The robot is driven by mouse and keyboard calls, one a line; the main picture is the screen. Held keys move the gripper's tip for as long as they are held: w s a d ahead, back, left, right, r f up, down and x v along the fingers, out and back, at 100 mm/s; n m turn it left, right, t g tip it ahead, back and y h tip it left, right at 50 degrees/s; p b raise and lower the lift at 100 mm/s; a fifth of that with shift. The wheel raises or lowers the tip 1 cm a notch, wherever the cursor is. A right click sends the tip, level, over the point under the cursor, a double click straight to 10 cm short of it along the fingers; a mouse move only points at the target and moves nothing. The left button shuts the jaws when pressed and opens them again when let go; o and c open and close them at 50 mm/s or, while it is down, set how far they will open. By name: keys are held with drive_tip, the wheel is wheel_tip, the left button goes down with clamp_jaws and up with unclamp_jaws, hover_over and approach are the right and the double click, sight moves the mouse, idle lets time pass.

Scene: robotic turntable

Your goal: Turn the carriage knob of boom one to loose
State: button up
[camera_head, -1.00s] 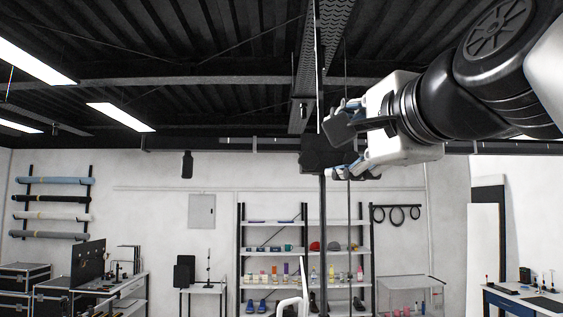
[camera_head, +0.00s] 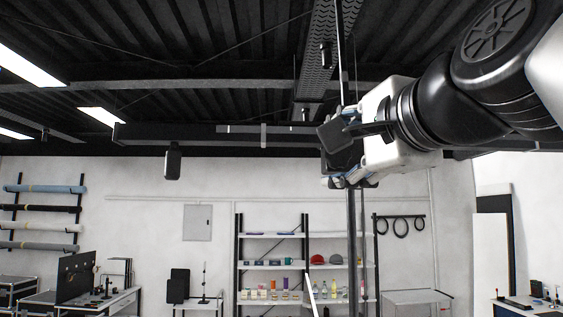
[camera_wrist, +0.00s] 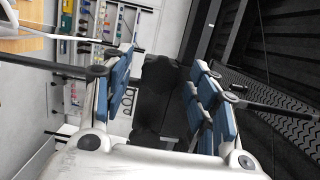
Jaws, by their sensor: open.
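A black carriage block (camera_head: 343,158) sits where the dark horizontal boom (camera_head: 200,135) meets a dark vertical column (camera_head: 356,235). My gripper (camera_head: 336,157) comes in from the right, and its fingers lie around or just in front of the block. In the wrist view my gripper (camera_wrist: 165,65) is open, with blue-padded fingers on both sides of a dark block (camera_wrist: 160,85). Gaps show between the pads and the block. I cannot pick out the knob's shape or setting against the black parts.
A black box (camera_head: 172,163) hangs from the boom's left part. A perforated dark beam (camera_head: 318,60) runs along the ceiling above. Shelves (camera_head: 270,265) stand by the back wall, behind the column.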

drive_tip(key=shift+s, duration=0.25)
drive_tip(key=shift+c, duration=0.4)
drive_tip(key=shift+w, duration=0.4)
drive_tip(key=c, duration=1)
